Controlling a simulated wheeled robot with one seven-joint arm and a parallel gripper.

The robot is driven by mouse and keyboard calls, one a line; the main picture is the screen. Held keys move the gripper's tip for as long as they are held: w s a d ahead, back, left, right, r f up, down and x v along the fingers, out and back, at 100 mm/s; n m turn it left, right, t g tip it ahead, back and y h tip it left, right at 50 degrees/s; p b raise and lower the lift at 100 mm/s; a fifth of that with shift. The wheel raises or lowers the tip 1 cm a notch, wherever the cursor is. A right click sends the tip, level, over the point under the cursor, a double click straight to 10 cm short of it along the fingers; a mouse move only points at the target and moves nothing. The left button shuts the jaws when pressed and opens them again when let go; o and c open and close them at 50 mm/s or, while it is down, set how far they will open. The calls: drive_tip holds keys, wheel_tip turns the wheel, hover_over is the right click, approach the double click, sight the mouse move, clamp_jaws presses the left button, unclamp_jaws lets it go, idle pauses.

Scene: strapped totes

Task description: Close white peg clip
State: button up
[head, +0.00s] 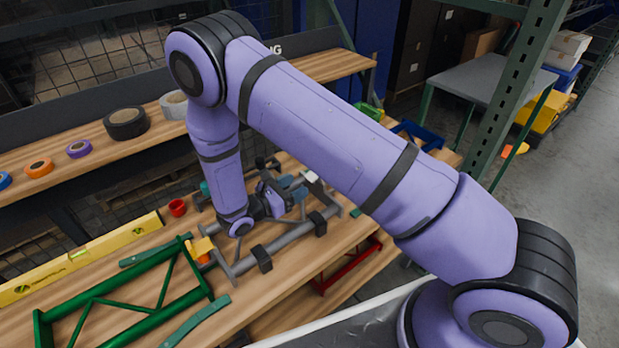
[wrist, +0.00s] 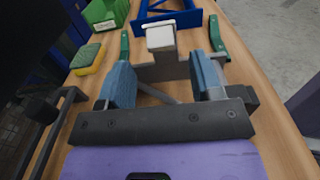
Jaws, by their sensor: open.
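The white peg clip (wrist: 161,38) shows in the wrist view as a white block on top of a grey bracket (wrist: 165,68). In the head view a small white part (head: 309,176) shows just beyond my gripper. My gripper (wrist: 163,76) is open, with its two blue-grey fingers apart. The clip appears just ahead of the fingertips, centred between them in the picture, and nothing is visibly gripped. Contact and the clip's exact lid position cannot be told. In the head view my gripper (head: 287,187) is small and partly hidden by my arm.
Green strips (wrist: 216,36) lie on the wooden bench (wrist: 272,110). A yellow sponge (wrist: 88,57), a green bin (wrist: 106,14) and a blue frame (wrist: 170,18) stand further off. Dark grey bars (head: 285,244), a green frame (head: 110,296) and a yellow level (head: 85,258) occupy the near bench.

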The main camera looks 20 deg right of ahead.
drive_tip(key=shift+x, duration=2.9)
drive_tip(key=c, duration=0.8)
drive_tip(key=shift+o, duration=0.2)
drive_tip(key=shift+r, duration=0.1)
